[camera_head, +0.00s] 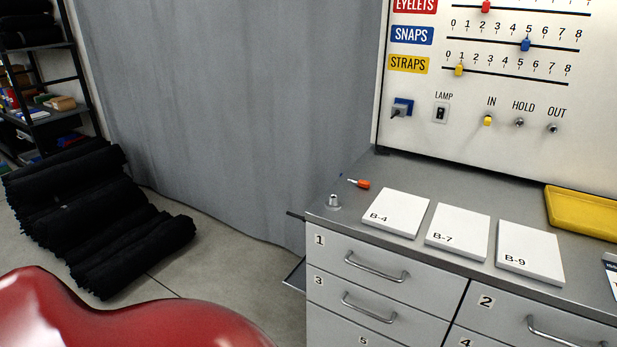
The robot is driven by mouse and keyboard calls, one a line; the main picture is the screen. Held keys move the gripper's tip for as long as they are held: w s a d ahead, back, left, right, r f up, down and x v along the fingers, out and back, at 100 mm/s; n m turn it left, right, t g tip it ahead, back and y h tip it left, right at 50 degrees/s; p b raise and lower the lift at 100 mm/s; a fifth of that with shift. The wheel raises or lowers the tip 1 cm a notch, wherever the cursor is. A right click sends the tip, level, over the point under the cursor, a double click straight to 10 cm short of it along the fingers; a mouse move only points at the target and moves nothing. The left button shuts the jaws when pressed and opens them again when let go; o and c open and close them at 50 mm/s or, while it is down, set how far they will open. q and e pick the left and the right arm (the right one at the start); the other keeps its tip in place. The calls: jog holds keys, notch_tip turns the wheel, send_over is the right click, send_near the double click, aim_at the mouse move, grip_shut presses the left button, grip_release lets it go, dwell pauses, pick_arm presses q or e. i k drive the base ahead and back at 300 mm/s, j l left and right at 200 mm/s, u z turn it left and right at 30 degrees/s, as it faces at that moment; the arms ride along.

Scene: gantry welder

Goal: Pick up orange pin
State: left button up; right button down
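A small orange pin (362,184) with a thin pale tip lies on the grey countertop (352,210), near its back left corner. The tip points up and left in the picture. It lies behind a small metal knob-like piece (333,201) at the counter's left edge, and behind and left of the white card B-4. Neither gripper is in view. A glossy red shape at the lower left may be part of my own body.
White cards B-4 (396,213), B-7 (458,231) and B-9 (530,251) lie along the counter. A yellow tray (582,212) sits at right. Drawers are below; a control panel (480,95) stands behind. Black rolls (95,215) lie on the floor at left.

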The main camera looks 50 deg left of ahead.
aim_at(365, 184)
jog(key=u, duration=1.3)
